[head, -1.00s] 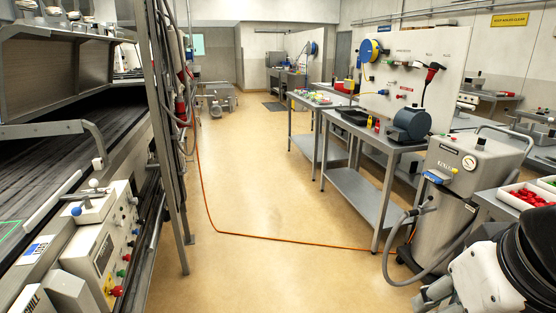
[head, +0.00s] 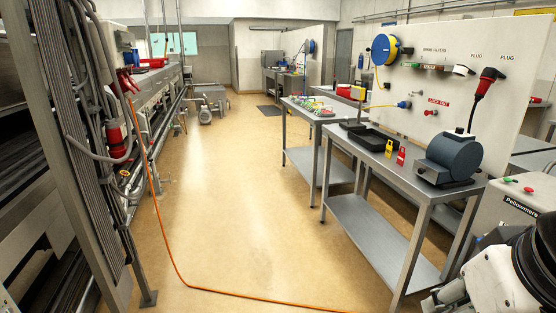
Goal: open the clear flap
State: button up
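I cannot make out a clear flap in the head view. Part of my own arm, white and black, shows at the bottom right corner. My gripper's fingers do not show, so I cannot see whether it is open or shut.
Clear tan floor (head: 225,160) runs ahead between machinery on the left and benches on the right. An orange cable (head: 166,240) crosses it. A metal upright (head: 92,150) stands close at left. The near bench (head: 350,215) carries a blue-grey device (head: 448,158). A tool board (head: 440,75) stands behind.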

aim_at(127, 38)
jog(key=i+l+u, duration=0.15)
jog(key=i+u, duration=0.3)
jog(key=i+l+u, duration=0.35)
jog(key=i+u, duration=0.15)
jog(key=i+l+u, duration=0.45)
jog(key=l, duration=0.1)
